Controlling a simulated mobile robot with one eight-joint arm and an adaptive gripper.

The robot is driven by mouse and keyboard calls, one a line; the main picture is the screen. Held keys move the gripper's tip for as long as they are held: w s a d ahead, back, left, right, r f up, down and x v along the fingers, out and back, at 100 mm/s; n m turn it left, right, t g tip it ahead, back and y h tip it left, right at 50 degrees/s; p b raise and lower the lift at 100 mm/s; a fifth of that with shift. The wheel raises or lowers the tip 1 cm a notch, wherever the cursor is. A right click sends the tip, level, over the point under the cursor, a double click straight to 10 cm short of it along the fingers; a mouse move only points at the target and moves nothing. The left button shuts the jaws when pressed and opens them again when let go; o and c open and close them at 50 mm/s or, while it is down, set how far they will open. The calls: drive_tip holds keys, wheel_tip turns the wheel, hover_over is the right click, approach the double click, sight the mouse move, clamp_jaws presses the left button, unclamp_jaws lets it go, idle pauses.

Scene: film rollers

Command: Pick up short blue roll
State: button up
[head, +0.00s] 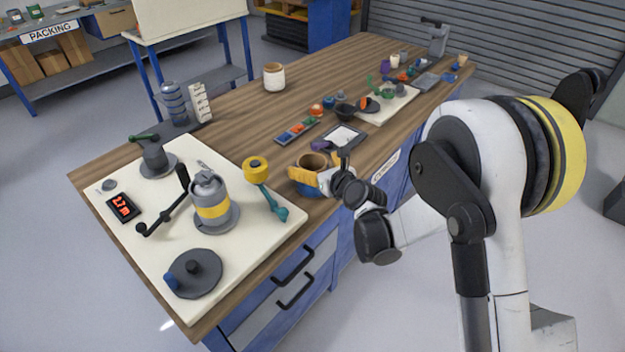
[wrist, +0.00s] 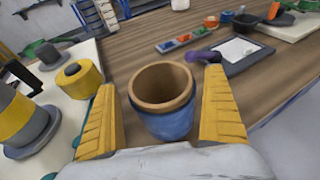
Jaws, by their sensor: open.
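The short blue roll (wrist: 168,122) is a hollow cylinder with a brown core, standing upright on the wooden table. In the wrist view it sits between the two yellow fingers of my gripper (wrist: 163,118), with a visible gap on the left and a smaller gap on the right. My gripper is open. In the head view the roll (head: 312,162) shows its brown rim behind my gripper (head: 318,178), and its lower part is partly hidden by the fingers.
A white board (head: 130,235) to the left carries a yellow-banded winder (head: 210,212) and a yellow roll with a teal handle (head: 257,170). A dark tray (head: 341,137) with a white sheet and a purple item (wrist: 202,55) lie beyond the roll. A white roll (head: 274,78) stands farther back.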

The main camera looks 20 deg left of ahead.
drive_tip(key=shift+w+a+f, duration=0.15)
drive_tip(key=shift+w+a, duration=0.15)
drive_tip(key=shift+a, duration=0.05)
drive_tip(key=c, duration=1.4)
